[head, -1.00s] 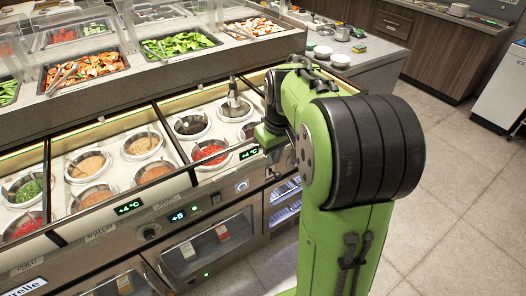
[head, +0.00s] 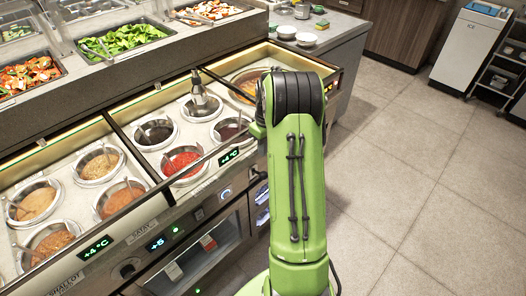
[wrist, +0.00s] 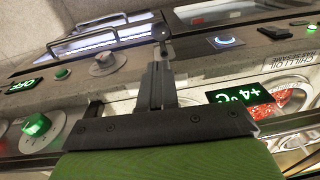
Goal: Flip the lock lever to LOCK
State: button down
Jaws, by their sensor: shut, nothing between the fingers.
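In the wrist view, my gripper (wrist: 161,55) shows as a green palm with narrow dark fingers closed together, with nothing held. Its tips are in front of the counter's steel control panel (wrist: 185,58). A round dark part at the fingertips cannot be told apart as finger or lever. No lever marked LOCK can be made out for certain in either view.
Sauce wells (head: 183,161) line the counter. Open tiled floor (head: 400,190) lies to the right.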

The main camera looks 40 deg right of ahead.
aim_at(264, 172)
jog(key=f, duration=0.2)
jog(key=f+b, duration=0.1)
jog(key=f, duration=0.2)
jog(key=f+b, duration=0.1)
jog(key=f, duration=0.1)
jog(key=shift+w+a+f, duration=0.15)
jog(key=shift+a+f, duration=0.1)
jog(key=shift+s+f, duration=0.35)
jog(key=shift+s, duration=0.2)
jog(key=shift+s+f, duration=0.1)
jog(key=shift+s+f+b, duration=0.55)
jog(key=shift+s+f, duration=0.15)
jog(key=shift+f, duration=0.2)
jog(key=shift+s+f+b, duration=0.35)
jog(key=shift+f, duration=0.5)
jog(key=shift+s+f+b, duration=0.3)
jog(key=shift+f, duration=0.6)
